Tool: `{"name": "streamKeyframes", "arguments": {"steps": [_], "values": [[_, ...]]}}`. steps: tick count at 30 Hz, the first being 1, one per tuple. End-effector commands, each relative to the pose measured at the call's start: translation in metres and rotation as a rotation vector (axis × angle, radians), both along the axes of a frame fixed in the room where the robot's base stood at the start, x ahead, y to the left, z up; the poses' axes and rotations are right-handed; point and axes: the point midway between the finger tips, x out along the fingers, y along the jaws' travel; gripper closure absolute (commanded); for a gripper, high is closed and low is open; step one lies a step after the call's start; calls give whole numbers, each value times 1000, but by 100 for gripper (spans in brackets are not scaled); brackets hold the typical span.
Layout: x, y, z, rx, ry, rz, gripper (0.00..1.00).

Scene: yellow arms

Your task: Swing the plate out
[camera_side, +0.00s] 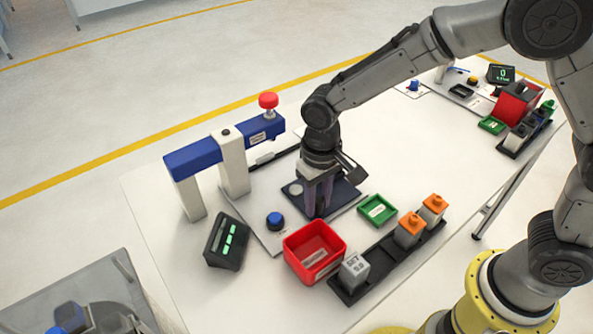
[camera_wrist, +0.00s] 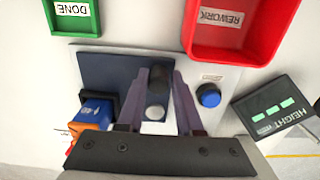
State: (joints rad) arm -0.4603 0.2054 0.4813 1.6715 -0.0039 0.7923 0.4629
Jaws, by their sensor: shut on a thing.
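The plate is a flat dark navy square under my gripper. In the side view its bare part (camera_side: 343,193) shows right of my fingers, and in the wrist view (camera_wrist: 105,75) it lies left of them. A pale round spot (camera_side: 293,188) shows beside my fingers. My gripper (camera_side: 318,212) points down at the plate. In the wrist view my gripper (camera_wrist: 160,78) has its two purple fingers closed around a dark upright piece (camera_wrist: 157,98), which looks like the plate's handle. The fingers partly hide where this piece joins the plate.
A blue-beamed gauge stand (camera_side: 195,155) with a red knob (camera_side: 267,101) rises behind. A blue button (camera_side: 275,220), height display (camera_side: 228,241), red rework bin (camera_side: 315,250), green done tray (camera_side: 377,210) and black rack (camera_side: 385,262) with blocks stand around the plate.

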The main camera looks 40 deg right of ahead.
Motion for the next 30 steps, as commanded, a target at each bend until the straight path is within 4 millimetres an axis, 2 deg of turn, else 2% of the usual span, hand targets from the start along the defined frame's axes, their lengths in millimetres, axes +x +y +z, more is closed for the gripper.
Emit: {"name": "streamKeyframes", "arguments": {"steps": [2,3,6,15,30], "values": [[3,5,4,12,-12,0,84],[3,5,4,13,-13,0,62],[3,5,4,12,-13,0,48],[2,3,5,8,-9,0,48],[2,3,41,7,-8,0,48]]}}
